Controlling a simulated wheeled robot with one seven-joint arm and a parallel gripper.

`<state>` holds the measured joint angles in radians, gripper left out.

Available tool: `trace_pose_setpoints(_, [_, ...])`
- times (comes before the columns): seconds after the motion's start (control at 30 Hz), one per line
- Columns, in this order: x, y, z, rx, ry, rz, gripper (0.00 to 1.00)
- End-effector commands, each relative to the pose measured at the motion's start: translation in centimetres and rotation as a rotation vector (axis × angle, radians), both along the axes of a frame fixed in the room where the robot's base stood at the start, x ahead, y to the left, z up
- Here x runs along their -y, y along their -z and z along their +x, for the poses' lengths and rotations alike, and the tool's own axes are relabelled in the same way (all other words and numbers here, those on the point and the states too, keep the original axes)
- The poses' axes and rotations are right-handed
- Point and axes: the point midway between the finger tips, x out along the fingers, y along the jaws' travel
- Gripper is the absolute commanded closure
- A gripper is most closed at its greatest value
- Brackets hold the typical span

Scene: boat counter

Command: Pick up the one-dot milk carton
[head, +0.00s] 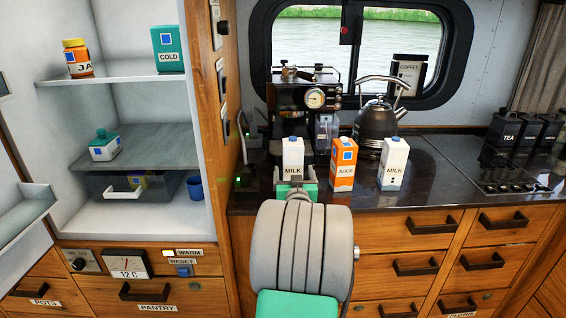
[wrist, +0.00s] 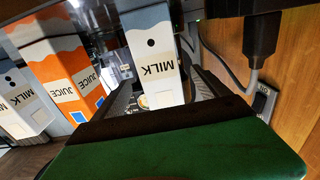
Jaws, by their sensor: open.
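A white milk carton (head: 292,155) stands upright on the dark counter behind my gripper. In the wrist view this milk carton (wrist: 160,55) shows one dark dot beside its MILK label. My gripper (head: 296,186) is open in front of it. In the wrist view my gripper (wrist: 160,97) has one finger on either side of the carton's near end; whether they touch it I cannot tell. A second milk carton (head: 393,165) stands farther right; it also shows at the left of the wrist view (wrist: 25,105).
An orange juice carton (head: 343,165) stands between the milk cartons, close to my gripper's right. A coffee machine (head: 305,105) and kettle (head: 377,125) stand behind. A wooden cabinet side (head: 228,90) and a plugged-in cable (wrist: 258,65) are close on the other side.

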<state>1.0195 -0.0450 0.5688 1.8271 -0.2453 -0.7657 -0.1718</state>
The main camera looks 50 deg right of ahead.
Motion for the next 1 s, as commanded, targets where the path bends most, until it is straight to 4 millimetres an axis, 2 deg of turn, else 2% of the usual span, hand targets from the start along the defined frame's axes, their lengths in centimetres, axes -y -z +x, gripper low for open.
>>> trace_pose_setpoints(0.4, [4.7,-0.6,4.4,-0.001,-0.003,0.001,0.15])
trace_pose_setpoints(0.67, [5.2,-0.5,4.7,-0.001,-0.001,0.001,0.15])
trace_pose_setpoints(1.0, [5.2,-0.5,4.7,-0.001,-0.001,0.001,0.42])
